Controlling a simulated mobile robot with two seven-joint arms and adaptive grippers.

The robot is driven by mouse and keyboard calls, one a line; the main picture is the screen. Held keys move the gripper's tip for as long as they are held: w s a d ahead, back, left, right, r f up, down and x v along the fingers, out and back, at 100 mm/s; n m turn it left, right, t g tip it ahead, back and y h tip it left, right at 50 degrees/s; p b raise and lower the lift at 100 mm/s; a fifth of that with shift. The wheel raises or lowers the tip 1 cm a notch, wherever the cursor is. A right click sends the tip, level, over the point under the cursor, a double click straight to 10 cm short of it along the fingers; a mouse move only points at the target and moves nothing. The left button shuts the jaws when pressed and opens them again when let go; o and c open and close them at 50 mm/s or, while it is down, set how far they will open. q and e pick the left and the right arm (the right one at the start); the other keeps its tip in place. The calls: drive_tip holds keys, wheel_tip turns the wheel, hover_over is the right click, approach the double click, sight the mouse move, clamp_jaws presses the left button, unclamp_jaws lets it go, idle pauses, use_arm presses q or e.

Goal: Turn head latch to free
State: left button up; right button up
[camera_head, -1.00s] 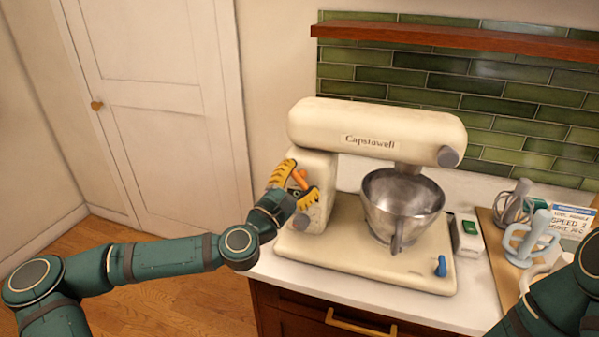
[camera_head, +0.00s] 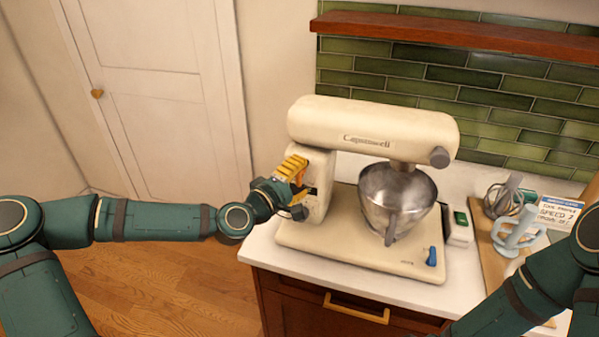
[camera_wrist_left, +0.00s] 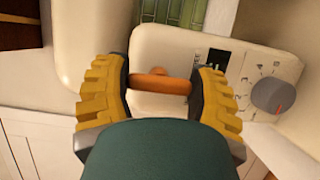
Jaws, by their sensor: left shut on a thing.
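The cream stand mixer (camera_head: 372,122) stands on the counter with its head level over a steel bowl (camera_head: 397,200). The head latch is an orange lever (camera_wrist_left: 160,84) on the side of the mixer's column, seen between the fingers in the left wrist view. It lies roughly crosswise in that view. My left gripper (camera_head: 298,184), with yellow ribbed fingers, is shut on the latch and hides most of it in the head view. A dark label (camera_wrist_left: 215,62) beside the latch is partly covered by a finger. My right gripper is out of frame.
A grey dial (camera_wrist_left: 268,95) sits near the latch. A blue knob (camera_head: 431,256) is on the mixer base's front. At right are a small green-topped box (camera_head: 459,226), whisk (camera_head: 507,196), pale blue beater (camera_head: 515,228) and card (camera_head: 560,213). A wooden shelf (camera_head: 450,34) hangs above.

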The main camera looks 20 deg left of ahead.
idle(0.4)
use_arm(q)
drive_tip(key=o, duration=1.2)
drive_tip(key=v, duration=0.7)
drive_tip(key=shift+s, duration=0.2)
drive_tip(key=shift+a, duration=0.1)
